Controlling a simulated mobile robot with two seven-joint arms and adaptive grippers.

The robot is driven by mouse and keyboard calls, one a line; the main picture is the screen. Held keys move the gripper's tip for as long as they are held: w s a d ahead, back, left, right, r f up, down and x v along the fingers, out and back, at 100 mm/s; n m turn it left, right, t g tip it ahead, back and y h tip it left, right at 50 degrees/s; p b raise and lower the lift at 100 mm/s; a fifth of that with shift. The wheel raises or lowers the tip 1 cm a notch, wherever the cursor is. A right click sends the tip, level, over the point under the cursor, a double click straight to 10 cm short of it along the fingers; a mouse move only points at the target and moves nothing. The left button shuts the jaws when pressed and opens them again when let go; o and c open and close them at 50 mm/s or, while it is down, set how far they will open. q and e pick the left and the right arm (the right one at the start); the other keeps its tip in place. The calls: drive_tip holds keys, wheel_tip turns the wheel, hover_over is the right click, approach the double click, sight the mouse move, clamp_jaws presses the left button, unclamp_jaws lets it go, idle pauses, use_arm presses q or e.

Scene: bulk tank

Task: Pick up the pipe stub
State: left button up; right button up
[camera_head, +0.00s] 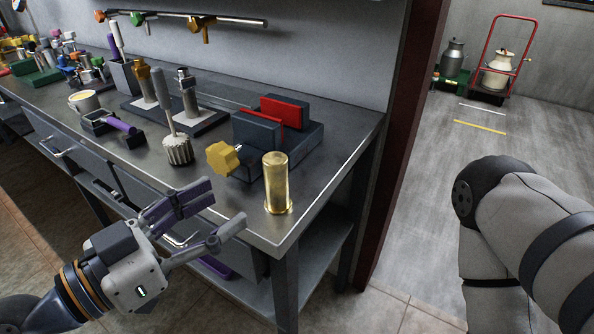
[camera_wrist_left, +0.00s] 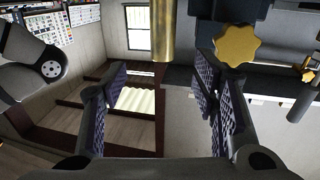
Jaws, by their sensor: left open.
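The pipe stub (camera_head: 276,183) is a brass-coloured cylinder with a wider foot. It stands upright near the front right corner of the steel bench. It also shows at the top of the left wrist view (camera_wrist_left: 163,32), beyond the open fingers. My left gripper (camera_head: 228,208) is open and empty, in front of the bench edge, to the left of the pipe stub and apart from it. In the left wrist view my left gripper (camera_wrist_left: 160,105) has its two padded fingers spread wide. My right gripper is not in view; only part of my right arm shows at the right.
A dark vise with red jaw (camera_head: 283,112) and yellow star knob (camera_head: 223,158) stands just behind and left of the pipe stub. A grey-headed brush (camera_head: 177,148), a purple-handled tool (camera_head: 119,124) and a cup (camera_head: 84,101) lie farther left. The bench corner (camera_head: 300,215) is bare.

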sight(266, 174)
use_arm(q)
drive_tip(key=x, duration=0.8)
drive_tip(key=b+x, duration=0.1)
drive_tip(key=x, duration=0.2)
drive_tip(key=shift+w+d+r, duration=0.2)
drive_tip(key=shift+w+r, duration=0.1)
drive_tip(key=shift+w, duration=0.1)
clamp_jaws()
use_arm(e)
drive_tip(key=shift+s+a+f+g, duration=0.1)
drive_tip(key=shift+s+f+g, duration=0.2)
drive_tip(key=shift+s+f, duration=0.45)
